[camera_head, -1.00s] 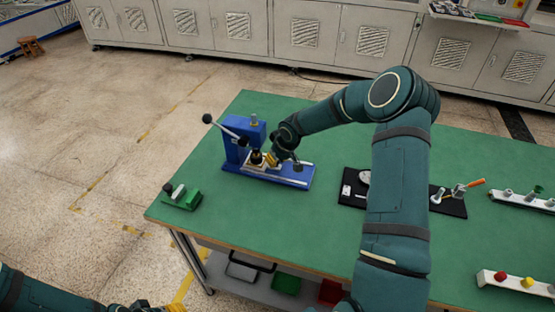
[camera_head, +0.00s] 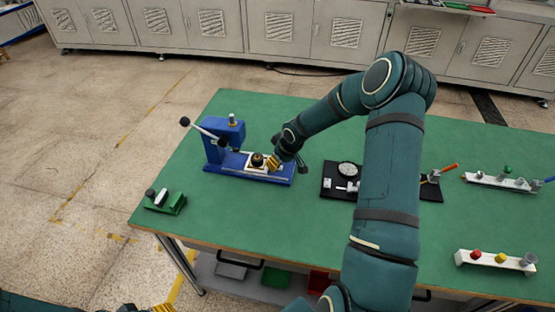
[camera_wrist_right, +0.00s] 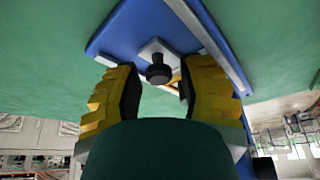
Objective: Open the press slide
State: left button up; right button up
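The blue press (camera_head: 215,148) stands at the left of the green table, with a black-knobbed lever (camera_head: 205,131) at its column. Its slide, a pale plate (camera_head: 250,168) with a dark round piece (camera_head: 257,159) on it, sits out to the right of the column, above the rails. My right gripper (camera_head: 272,163) is at the slide's right side. In the right wrist view its yellow fingers (camera_wrist_right: 160,88) are apart, with a black knob (camera_wrist_right: 158,74) showing between and beyond them; contact is unclear. My left gripper (camera_head: 148,309) barely shows at the bottom edge.
A green block fixture (camera_head: 168,204) lies at the table's left corner. A black mat with a dial gauge (camera_head: 347,170) is to the right, partly behind my right arm. White racks (camera_head: 495,261) stand further right. The table front is clear.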

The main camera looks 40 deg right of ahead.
jog(key=shift+o, duration=0.7)
jog(key=shift+w, duration=0.1)
jog(key=shift+r, duration=0.1)
jog(key=shift+d+r, duration=0.1)
jog(key=shift+r, duration=0.05)
jog(key=v, duration=1.1)
jog(key=shift+s+r, duration=0.25)
